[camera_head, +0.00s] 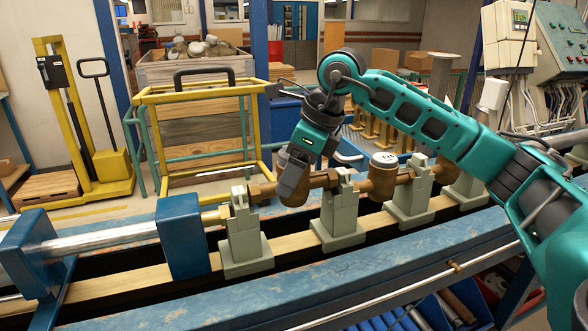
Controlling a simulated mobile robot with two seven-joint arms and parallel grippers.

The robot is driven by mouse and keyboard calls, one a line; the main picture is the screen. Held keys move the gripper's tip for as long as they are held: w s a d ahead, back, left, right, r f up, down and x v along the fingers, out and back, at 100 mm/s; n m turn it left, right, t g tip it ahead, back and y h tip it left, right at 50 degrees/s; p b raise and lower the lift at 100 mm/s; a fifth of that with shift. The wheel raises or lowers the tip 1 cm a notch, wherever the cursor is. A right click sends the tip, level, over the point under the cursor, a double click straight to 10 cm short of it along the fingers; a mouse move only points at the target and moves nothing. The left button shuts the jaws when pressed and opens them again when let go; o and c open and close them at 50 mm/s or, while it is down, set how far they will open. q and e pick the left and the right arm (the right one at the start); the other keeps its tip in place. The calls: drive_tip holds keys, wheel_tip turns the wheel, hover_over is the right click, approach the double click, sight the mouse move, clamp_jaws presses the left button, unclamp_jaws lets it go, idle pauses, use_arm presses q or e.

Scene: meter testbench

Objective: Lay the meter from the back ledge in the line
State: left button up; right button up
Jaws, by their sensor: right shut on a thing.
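My right gripper (290,177) points down and is shut on a brass meter (294,199), covering most of its top. This meter is between the first grey support (244,240) and the second grey support (339,215), roughly level with the line. I cannot tell whether its ends rest on the supports or hang just above. A second brass meter (383,178) with a pale round face sits in the line between the second and third (411,198) supports. My left gripper is out of view.
A blue clamp block (186,240) with a shiny rod (100,240) and brass nozzle stands at the line's left end. Behind the bench are a yellow frame cart (197,95) and a wooden crate (195,68). Control boxes (510,35) are at the upper right. The front blue rail (260,295) is clear.

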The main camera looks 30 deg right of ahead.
drive_tip(key=shift+f, duration=0.1)
idle(0.4)
drive_tip(key=shift+f+b, duration=1)
drive_tip(key=shift+f, duration=0.2)
drive_tip(key=shift+f, duration=0.4)
idle(0.3)
drive_tip(key=o, duration=1.7)
drive_tip(key=shift+f, duration=0.15)
